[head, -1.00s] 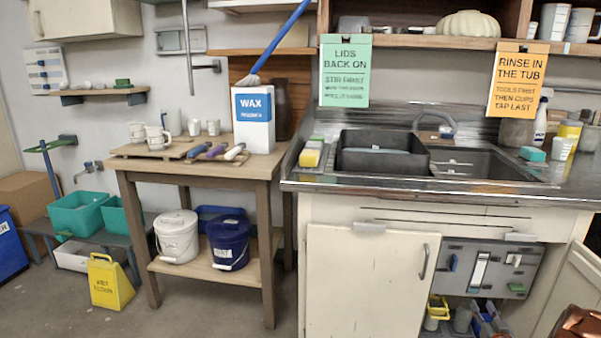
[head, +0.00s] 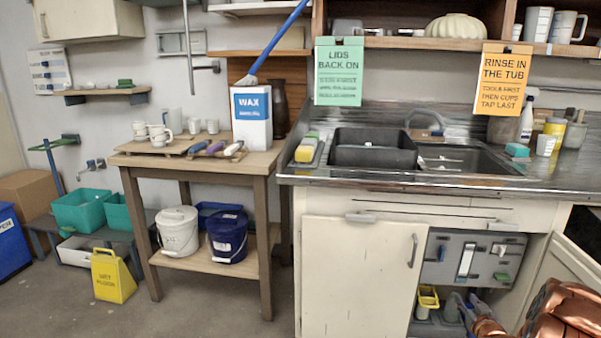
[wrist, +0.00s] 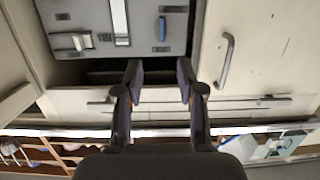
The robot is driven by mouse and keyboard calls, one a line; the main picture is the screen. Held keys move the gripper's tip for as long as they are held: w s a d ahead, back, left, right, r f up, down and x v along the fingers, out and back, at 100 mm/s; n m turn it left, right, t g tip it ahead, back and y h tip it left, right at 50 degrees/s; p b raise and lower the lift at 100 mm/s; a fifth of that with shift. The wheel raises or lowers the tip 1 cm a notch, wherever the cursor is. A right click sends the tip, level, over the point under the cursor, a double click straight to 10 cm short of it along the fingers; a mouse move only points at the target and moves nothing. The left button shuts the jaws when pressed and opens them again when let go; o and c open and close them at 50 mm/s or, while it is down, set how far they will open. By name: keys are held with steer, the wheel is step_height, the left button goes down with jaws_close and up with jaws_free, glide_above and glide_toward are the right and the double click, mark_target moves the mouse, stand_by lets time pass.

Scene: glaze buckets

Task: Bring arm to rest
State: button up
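My gripper (wrist: 160,82) shows in the wrist view with its two fingers apart and nothing between them. It is in front of the sink cabinet, whose picture there is upside down. The cabinet door with its curved handle (wrist: 227,60) lies to the right of the fingers, and the grey panel (wrist: 145,38) lies beyond them. In the head view, a copper-coloured part of my own arm (head: 565,315) shows at the lower right corner. The gripper itself is out of the head view.
The sink counter (head: 400,182) and the closed cabinet door (head: 355,270) stand ahead. An open door (head: 578,262) is at the right. A wooden table (head: 258,180) holds cups and a wax box (head: 252,118); two buckets stand on its shelf. A yellow floor sign (head: 112,275) stands left. Floor between is clear.

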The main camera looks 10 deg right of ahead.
steer(key=w+a+r+n+g+y, duration=0.1)
steer(key=a+r+g, duration=0.3)
steer(key=a, duration=0.6)
steer(key=s+a+r+g+y, duration=0.1)
steer(key=s+a+r+g, duration=0.2)
steer(key=a, duration=0.4)
steer(key=s+a+r+g, duration=0.1)
steer(key=s+a+g, duration=0.1)
steer(key=s+a, duration=0.35)
steer(key=s+a+r+n+g+y, duration=0.1)
steer(key=s+a+r+g, duration=0.2)
steer(key=s+a, duration=0.6)
steer(key=s+a+r+g+y, duration=0.1)
steer(key=s+a+r+g, duration=0.15)
steer(key=s+a, duration=0.65)
steer(key=s+a+r+n+g+y, duration=0.1)
steer(key=s+a+r+g, duration=0.2)
steer(key=s, duration=1.1)
step_height(320, 180, up, 23)
steer(key=s+a+p, duration=0.1)
steer(key=p, duration=2)
steer(key=shift+s+a+f+t+p, duration=0.2)
steer(key=shift+t+p, duration=0.15)
steer(key=shift+p, duration=0.05)
steer(key=shift+d+f, duration=0.1)
